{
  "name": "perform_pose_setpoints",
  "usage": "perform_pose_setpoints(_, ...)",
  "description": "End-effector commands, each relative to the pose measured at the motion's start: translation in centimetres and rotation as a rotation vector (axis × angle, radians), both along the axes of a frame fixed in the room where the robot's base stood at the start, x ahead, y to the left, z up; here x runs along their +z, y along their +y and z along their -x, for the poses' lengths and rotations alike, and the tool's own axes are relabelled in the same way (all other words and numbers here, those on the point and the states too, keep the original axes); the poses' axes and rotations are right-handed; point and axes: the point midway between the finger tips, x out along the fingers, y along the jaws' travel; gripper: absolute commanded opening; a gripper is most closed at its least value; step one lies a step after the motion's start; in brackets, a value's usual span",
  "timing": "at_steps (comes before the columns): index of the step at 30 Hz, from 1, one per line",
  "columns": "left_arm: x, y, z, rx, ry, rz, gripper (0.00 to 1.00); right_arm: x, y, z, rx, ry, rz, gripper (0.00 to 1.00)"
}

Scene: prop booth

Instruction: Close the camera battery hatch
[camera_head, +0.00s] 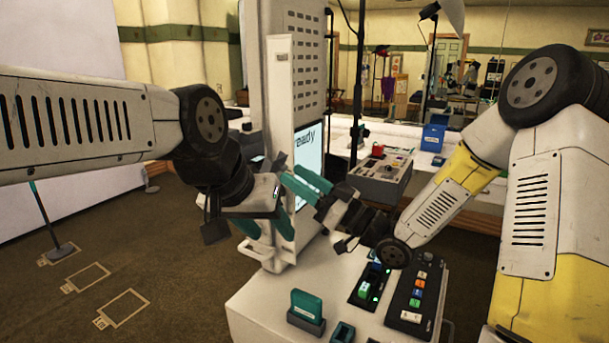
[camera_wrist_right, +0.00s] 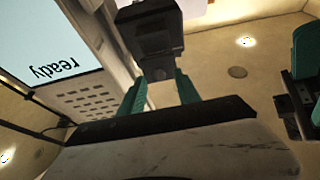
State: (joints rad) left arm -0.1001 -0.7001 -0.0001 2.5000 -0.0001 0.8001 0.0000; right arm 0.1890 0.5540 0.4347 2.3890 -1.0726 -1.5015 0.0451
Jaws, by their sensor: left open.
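In the head view a tall white unit with a screen reading "ready" (camera_head: 308,152) stands on a white-topped stand. A narrow white panel (camera_head: 280,115), which looks like the hatch, stands out from its left side, seen nearly edge-on. My left gripper (camera_head: 266,227) is open at the panel's lower part; I cannot tell whether it touches. My right gripper (camera_head: 306,183) is open in front of the screen, its teal fingers apart. In the right wrist view its fingers (camera_wrist_right: 160,92) are apart, with a dark block beyond the gap. The screen (camera_wrist_right: 50,45) appears upside down there.
On the white stand top (camera_head: 262,310) are a teal battery-like block (camera_head: 307,302) in a dark holder, a small teal-rimmed cup (camera_head: 343,332), a lit slot unit (camera_head: 369,286) and a button panel (camera_head: 415,298). A cluttered console (camera_head: 380,175) stands behind. Floor at left is mostly clear.

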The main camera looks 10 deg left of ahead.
Motion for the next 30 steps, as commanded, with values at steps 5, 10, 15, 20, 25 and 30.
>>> perform_pose_setpoints(5, 0.00, 0.00, 0.00, 0.000, 0.000, 0.000, 0.47, 0.54, 1.23, -0.42, 0.000, 0.000, 0.000, 0.39)
perform_pose_setpoints(10, 0.00, 0.00, 0.00, 0.000, 0.000, 0.000, 0.47, 0.60, 1.38, -0.52, -0.001, 0.001, 0.001, 0.39)
perform_pose_setpoints(15, 0.00, 0.00, 0.00, 0.000, 0.000, 0.000, 0.47, 0.58, 1.37, -0.50, -0.001, 0.001, 0.001, 0.27)
perform_pose_setpoints(20, 0.00, 0.00, 0.00, 0.000, 0.000, 0.000, 0.47, 0.58, 1.36, -0.50, -0.001, 0.001, 0.002, 0.00)
perform_pose_setpoints(25, 0.00, 0.00, 0.00, 0.000, 0.000, 0.000, 0.47, 0.59, 1.36, -0.50, -0.001, 0.001, 0.003, 0.00)
perform_pose_setpoints(30, 0.00, 0.00, 0.00, 0.000, 0.000, 0.000, 0.47, 0.78, 1.34, -0.50, -0.001, 0.008, 0.023, 0.00)
